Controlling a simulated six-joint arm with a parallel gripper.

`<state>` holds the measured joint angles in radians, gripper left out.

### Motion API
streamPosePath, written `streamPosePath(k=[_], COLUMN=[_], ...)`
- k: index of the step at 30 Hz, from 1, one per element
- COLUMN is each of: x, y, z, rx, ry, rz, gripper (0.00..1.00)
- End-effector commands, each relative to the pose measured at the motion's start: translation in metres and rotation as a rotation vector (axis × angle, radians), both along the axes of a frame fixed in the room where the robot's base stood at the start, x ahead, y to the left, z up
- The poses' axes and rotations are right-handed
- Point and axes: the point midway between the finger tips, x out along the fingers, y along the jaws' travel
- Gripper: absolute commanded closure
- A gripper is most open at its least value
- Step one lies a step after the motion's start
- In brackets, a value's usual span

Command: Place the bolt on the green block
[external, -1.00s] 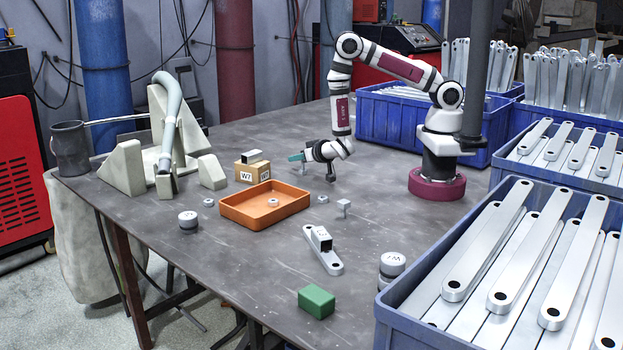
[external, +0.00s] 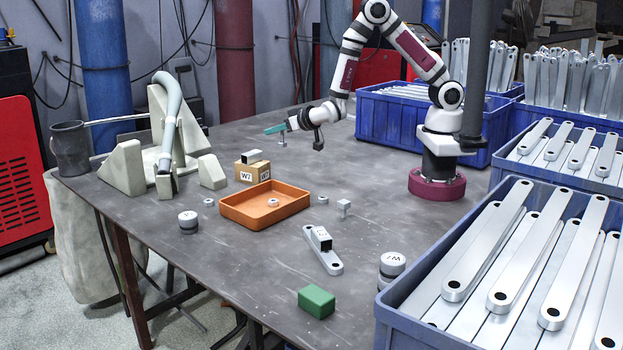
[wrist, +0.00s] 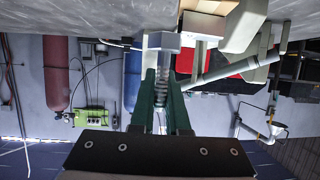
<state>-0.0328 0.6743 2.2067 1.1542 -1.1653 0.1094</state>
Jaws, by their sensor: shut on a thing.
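The green block (external: 316,302) lies on the table near its front edge in the external view. My gripper (external: 275,129) is raised above the far part of the table, far behind the green block. It is shut on a bolt (external: 283,141), which shows below the green fingers. In the wrist view the bolt's hex head (wrist: 164,41) sticks out beyond the fingertips (wrist: 160,78), and its threaded shank (wrist: 160,92) lies between them. The green block is not in the wrist view.
An orange tray (external: 262,222) holds a small nut. A cardboard box (external: 252,171), a small bolt-like part (external: 343,205), a bracket (external: 331,262) with a small block on it and weights (external: 188,221) stand around it. Blue crates (external: 420,314) of brackets line the right.

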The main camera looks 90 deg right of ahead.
Motion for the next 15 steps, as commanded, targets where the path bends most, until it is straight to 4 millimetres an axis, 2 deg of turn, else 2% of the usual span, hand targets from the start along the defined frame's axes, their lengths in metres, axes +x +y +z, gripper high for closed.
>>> streamPosePath(k=[1, 5, 8, 9, 11, 12, 14, 15], x=[0.016, 0.059, 0.086, 0.094, 0.102, 0.105, 0.104, 0.1], y=[0.018, 0.081, 0.145, 0.173, 0.218, 0.248, 0.294, 0.324], z=[0.004, 0.016, 0.027, 0.032, 0.038, 0.043, 0.048, 0.051], rx=[0.001, 0.0, -0.001, -0.001, -0.002, -0.002, -0.003, -0.002], ry=[-0.005, -0.005, -0.005, -0.004, -0.003, -0.003, -0.003, -0.003], rz=[0.067, 0.294, 0.505, 0.598, 0.742, 0.838, 0.987, 1.087], gripper=[1.0, 1.0, 1.0, 1.0, 1.0, 1.0, 1.0, 1.0])
